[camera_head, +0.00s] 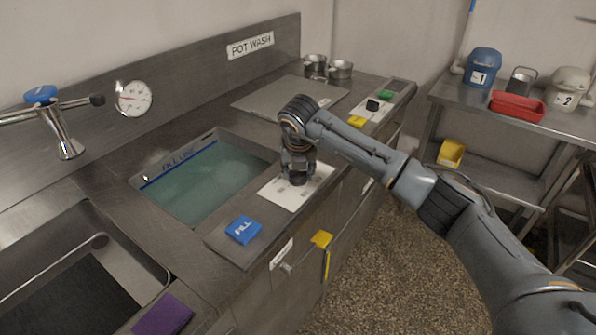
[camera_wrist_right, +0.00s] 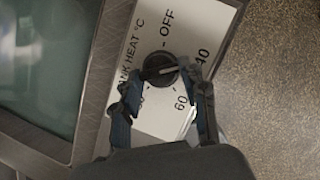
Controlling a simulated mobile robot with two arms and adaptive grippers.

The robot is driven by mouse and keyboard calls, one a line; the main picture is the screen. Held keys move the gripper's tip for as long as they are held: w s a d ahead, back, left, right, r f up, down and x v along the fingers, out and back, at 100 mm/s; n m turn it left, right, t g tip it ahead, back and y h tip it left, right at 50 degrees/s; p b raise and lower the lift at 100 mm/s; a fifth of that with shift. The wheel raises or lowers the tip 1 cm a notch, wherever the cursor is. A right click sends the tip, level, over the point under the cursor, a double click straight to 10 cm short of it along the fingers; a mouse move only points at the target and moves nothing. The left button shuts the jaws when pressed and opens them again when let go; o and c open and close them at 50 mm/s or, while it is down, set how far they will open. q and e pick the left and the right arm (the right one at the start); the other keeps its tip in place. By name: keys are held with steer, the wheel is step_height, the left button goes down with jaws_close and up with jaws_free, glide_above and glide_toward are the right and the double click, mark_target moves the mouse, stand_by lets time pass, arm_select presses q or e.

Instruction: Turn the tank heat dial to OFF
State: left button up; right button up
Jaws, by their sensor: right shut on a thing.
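The tank heat dial (camera_wrist_right: 160,66) is a round black knob with a pale bar across it, on a white plate (camera_wrist_right: 150,118) marked TANK HEAT °C, OFF, 40 and 60. In the right wrist view the bar lies roughly crosswise, one end towards the 40 side and away from OFF; which end is the pointer I cannot tell. My right gripper (camera_wrist_right: 163,73) is shut on the dial, its fingers on either side. In the head view the right gripper (camera_head: 297,177) points down over the plate (camera_head: 312,190) and mostly hides the dial. My left gripper is not in view.
The water-filled tank (camera_head: 205,185) lies left of the plate. A blue FILL block (camera_head: 243,229) sits in front. A second white plate with a black knob (camera_head: 373,104) is further back. A yellow-topped handle (camera_head: 321,239) is on the counter front.

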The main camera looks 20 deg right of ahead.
steer(key=n+b, duration=0.1)
steer(key=n+y+b, duration=0.1)
steer(key=n, duration=0.1)
steer(key=shift+d+f, duration=0.15)
steer(key=shift+d, duration=0.05)
steer(key=n+y+b, duration=0.1)
steer(key=n, duration=0.2)
steer(key=shift+d, duration=0.15)
steer(key=n+y, duration=0.1)
steer(key=n+b, duration=0.1)
steer(key=n, duration=0.1)
steer(key=shift+d+n+g+y, duration=0.15)
steer(key=shift+n+g+y, duration=0.15)
steer(key=shift+y, duration=0.1)
steer(key=shift+w+d+n+g+y, duration=0.1)
steer(key=shift+n+g+y, duration=0.2)
steer(key=shift+n, duration=0.7)
steer(key=shift+w+n+g+y, duration=0.1)
steer(key=shift+n+g+y, duration=0.15)
steer(key=shift+n, duration=0.75)
steer(key=o, duration=1.1)
steer(key=shift+o, duration=0.2)
